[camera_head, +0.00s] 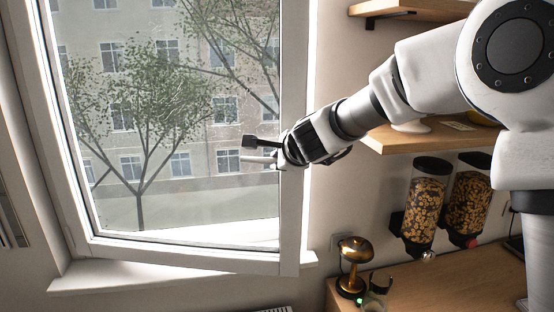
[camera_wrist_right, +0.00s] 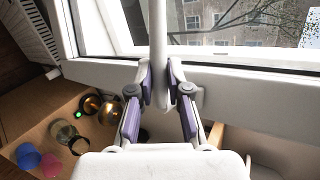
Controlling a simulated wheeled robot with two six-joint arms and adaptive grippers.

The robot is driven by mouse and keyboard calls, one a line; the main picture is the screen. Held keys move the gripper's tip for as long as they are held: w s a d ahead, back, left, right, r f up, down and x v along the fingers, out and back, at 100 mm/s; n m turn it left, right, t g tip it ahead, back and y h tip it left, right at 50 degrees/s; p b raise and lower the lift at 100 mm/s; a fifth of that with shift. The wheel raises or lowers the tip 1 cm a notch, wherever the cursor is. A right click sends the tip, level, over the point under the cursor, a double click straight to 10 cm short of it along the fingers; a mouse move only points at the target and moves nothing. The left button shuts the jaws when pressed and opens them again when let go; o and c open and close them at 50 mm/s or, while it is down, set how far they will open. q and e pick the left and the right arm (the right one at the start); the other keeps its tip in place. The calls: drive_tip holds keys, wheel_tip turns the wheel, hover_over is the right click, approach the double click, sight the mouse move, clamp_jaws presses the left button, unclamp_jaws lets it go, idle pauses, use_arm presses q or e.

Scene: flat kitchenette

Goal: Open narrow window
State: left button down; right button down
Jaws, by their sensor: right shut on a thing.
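The narrow window (camera_head: 180,255) has a white sash and fills the left half of the head view. The sash appears swung a little inward, its lower right corner standing out over the white sill. Its white handle (camera_head: 258,160) points sideways at the right stile. My right gripper (camera_head: 260,150) reaches in from the right and is shut on this handle. In the right wrist view, the handle (camera_wrist_right: 158,40) lies between the purple-padded fingers of the right gripper (camera_wrist_right: 160,75). My left gripper is not in view.
Wooden shelves (camera_head: 430,138) and two cereal dispensers (camera_head: 425,205) hang right of the window. A brass lamp (camera_head: 353,255) stands on the wooden counter (camera_head: 455,280) below. Coloured cups (camera_wrist_right: 28,156) show in the right wrist view. A radiator (camera_wrist_right: 30,30) is beside the counter there.

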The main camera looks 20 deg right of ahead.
drive_tip(key=shift+w, duration=0.15)
drive_tip(key=s+a+m+h+b, duration=0.1)
drive_tip(key=s+a, duration=0.3)
drive_tip(key=s, duration=0.1)
drive_tip(key=shift+s, duration=0.35)
drive_tip(key=c, duration=1)
unclamp_jaws()
drive_tip(key=shift+w+d, duration=0.1)
drive_tip(key=shift+w, duration=0.05)
drive_tip(key=shift+c, duration=0.2)
